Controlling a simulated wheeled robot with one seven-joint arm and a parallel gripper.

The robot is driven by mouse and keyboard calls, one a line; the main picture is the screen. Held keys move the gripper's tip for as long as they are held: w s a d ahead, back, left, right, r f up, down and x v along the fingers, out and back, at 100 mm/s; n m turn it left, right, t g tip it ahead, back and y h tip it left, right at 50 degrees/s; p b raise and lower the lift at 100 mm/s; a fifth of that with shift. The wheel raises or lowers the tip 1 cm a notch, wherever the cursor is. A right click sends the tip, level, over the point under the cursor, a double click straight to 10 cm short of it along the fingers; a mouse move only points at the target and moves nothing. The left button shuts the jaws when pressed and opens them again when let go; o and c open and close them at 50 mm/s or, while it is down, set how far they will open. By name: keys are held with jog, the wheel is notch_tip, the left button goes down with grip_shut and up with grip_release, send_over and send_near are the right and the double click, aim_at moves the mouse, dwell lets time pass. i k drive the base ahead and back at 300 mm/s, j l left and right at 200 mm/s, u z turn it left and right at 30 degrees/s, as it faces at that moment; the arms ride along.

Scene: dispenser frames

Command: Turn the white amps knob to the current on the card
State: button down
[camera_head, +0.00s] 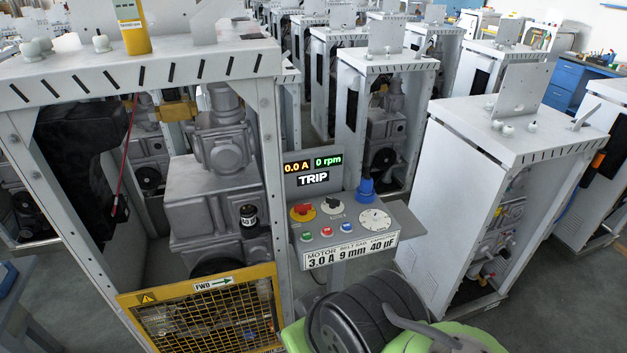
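A round white dial (375,220) with small dark marks lies on the sloping grey control panel (392,240). A smaller pale knob (333,205) with a dark grip sits to its left. The lettering around both is too small to read, so I cannot tell their settings. The card (350,256) on the panel's front reads motor 3.0 A, belt sag 9 mm, capacitor 40 µF. The display (313,168) above the panel shows 0.0 A, 0 rpm and TRIP. Black and green parts, apparently my arm, fill the bottom centre below the panel. No gripper fingertips show.
A red-and-yellow switch (303,211) and green, red and blue buttons (326,231) share the panel. A blue stopper-shaped part (366,190) stands behind the dial. A yellow guard (205,312) closes the left machine's lower front. A white cabinet (462,190) stands right; floor shows between.

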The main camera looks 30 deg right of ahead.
aim_at(375, 214)
jog(key=z, duration=1.4)
